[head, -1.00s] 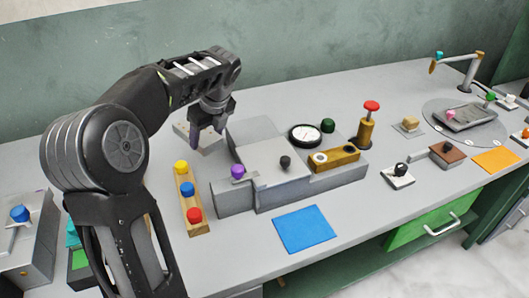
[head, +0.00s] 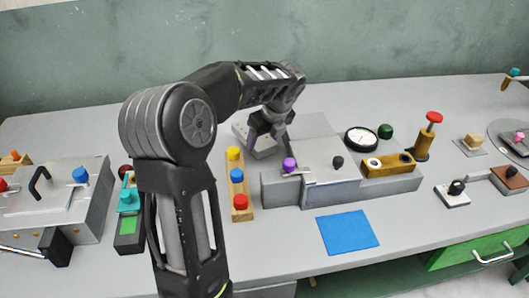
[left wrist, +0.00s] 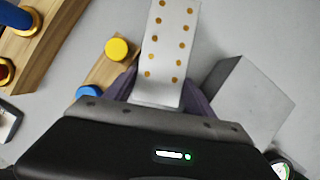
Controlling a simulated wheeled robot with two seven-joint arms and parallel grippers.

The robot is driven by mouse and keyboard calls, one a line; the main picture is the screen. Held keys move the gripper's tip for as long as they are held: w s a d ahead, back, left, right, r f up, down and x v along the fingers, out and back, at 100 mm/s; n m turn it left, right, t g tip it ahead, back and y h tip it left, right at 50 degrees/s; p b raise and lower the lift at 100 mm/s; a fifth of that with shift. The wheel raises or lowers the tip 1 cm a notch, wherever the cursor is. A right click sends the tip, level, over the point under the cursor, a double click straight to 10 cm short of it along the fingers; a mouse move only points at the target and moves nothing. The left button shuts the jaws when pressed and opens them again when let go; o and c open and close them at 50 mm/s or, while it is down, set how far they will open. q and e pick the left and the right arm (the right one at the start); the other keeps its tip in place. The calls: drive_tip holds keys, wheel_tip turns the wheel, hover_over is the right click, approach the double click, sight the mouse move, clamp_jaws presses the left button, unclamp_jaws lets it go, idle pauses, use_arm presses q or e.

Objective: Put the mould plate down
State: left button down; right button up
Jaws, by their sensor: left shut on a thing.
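The mould plate (left wrist: 168,50) is a pale grey slab with rows of brass dots. In the left wrist view it stands out between the purple fingers of my left gripper (left wrist: 160,92), which is shut on it. In the head view the plate (head: 255,141) shows partly behind the gripper (head: 268,138), left of the grey press block (head: 318,150) and behind the coloured-button strip. I cannot tell whether the plate touches the bench. My right gripper is not in view.
A wooden strip (head: 241,203) with yellow, blue and red buttons is close in front of the plate. A blue mat (head: 347,232) lies in front of the press. A round gauge (head: 361,139) stands right of it.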

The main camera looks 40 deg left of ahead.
use_arm(q)
drive_tip(key=shift+f, duration=2.4)
drive_tip(key=c, duration=0.6)
unclamp_jaws()
drive_tip(key=shift+f, duration=0.15)
drive_tip(key=v, duration=1.2)
drive_tip(key=shift+c, duration=0.3)
